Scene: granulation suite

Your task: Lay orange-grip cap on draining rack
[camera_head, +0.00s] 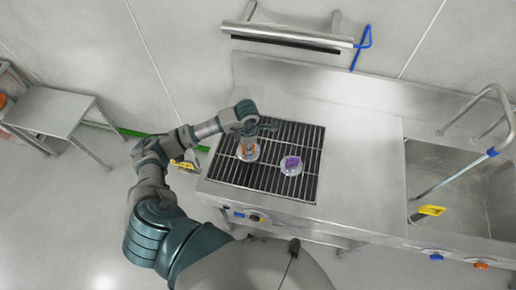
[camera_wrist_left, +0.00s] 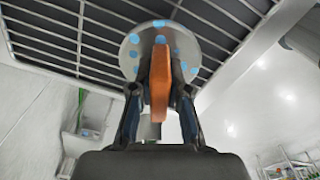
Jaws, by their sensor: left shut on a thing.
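The orange-grip cap is a round metal disc with an upright orange grip. It shows in the head view (camera_head: 247,153) at the left part of the draining rack and in the left wrist view (camera_wrist_left: 133,55). My left gripper (camera_head: 248,137) is above it, and in the left wrist view its fingers (camera_wrist_left: 160,95) are shut on the orange grip. The draining rack (camera_head: 225,172) is a dark slatted grid set in the steel counter. The cap is at the slats; I cannot tell whether it touches them. My right gripper is not in view.
A second cap with a purple grip (camera_head: 291,164) lies on the rack to the right. The steel counter (camera_head: 362,150) is clear between rack and sink (camera_head: 450,180). A yellow item (camera_head: 432,210) is at the sink. A wall rail (camera_head: 288,36) is behind.

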